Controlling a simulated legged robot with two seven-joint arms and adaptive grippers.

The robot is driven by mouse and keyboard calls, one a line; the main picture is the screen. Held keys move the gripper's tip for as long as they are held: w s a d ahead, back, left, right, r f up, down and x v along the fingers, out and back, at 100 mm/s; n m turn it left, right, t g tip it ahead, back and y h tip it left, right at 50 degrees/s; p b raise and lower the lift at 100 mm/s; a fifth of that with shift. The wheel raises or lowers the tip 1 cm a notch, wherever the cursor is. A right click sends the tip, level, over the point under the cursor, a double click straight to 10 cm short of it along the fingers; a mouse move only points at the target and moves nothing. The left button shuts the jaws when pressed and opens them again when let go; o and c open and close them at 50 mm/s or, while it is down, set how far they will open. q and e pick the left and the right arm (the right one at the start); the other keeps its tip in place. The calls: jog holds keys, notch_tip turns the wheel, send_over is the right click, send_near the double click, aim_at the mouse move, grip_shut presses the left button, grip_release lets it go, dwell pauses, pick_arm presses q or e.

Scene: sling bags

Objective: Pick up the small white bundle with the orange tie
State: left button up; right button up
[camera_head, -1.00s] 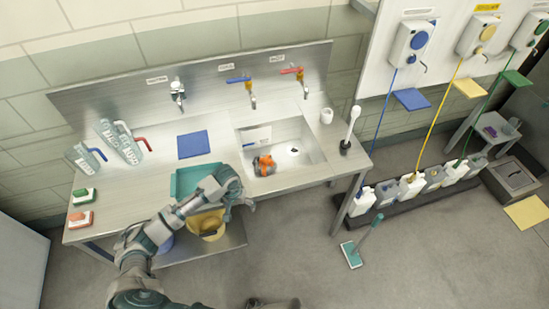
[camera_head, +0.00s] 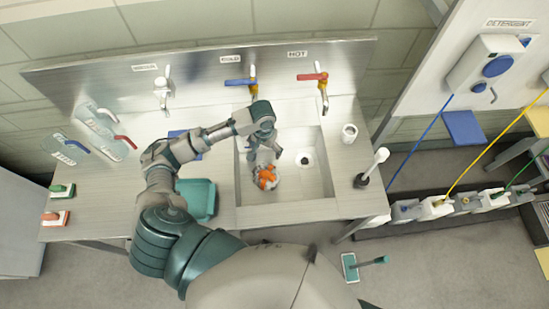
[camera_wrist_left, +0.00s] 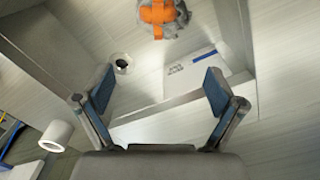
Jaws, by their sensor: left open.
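The small bundle with the orange tie (camera_head: 267,179) lies in the sink basin (camera_head: 308,188), near its left side; in the head view my left gripper (camera_head: 264,158) is right above it and covers part of it. In the left wrist view the bundle (camera_wrist_left: 161,13) shows at the top edge, partly cut off, greyish white around a bright orange band. My left gripper (camera_wrist_left: 160,92) is open there, its blue-padded fingers wide apart with nothing between them; the bundle is beyond the fingertips. My right gripper is not in view.
A drain (camera_head: 305,159) is in the basin, and a white card with a blue strip (camera_wrist_left: 190,70) shows inside it. Faucets line the back.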

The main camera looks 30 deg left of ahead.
pick_arm(q)
jog(key=f, duration=0.1)
send_over(267, 171)
notch_tip(267, 171, down, 8)
jog(key=shift+d+f, duration=0.1)
jog(key=shift+d, duration=0.05)
notch_tip(267, 171, down, 3)
jog(key=shift+w+r, duration=0.1)
jog(key=shift+r, duration=0.1)
jog(key=f, duration=0.4)
jog(key=shift+a+f, duration=0.3)
jog(key=shift+f, duration=0.05)
jog(key=shift+d+f, duration=0.1)
jog(key=shift+f, duration=0.25)
jog(key=shift+d+r, duration=0.1)
jog(key=shift+d, duration=0.05)
jog(key=shift+c, duration=0.5)
jog(key=c, duration=0.4)
grip_shut()
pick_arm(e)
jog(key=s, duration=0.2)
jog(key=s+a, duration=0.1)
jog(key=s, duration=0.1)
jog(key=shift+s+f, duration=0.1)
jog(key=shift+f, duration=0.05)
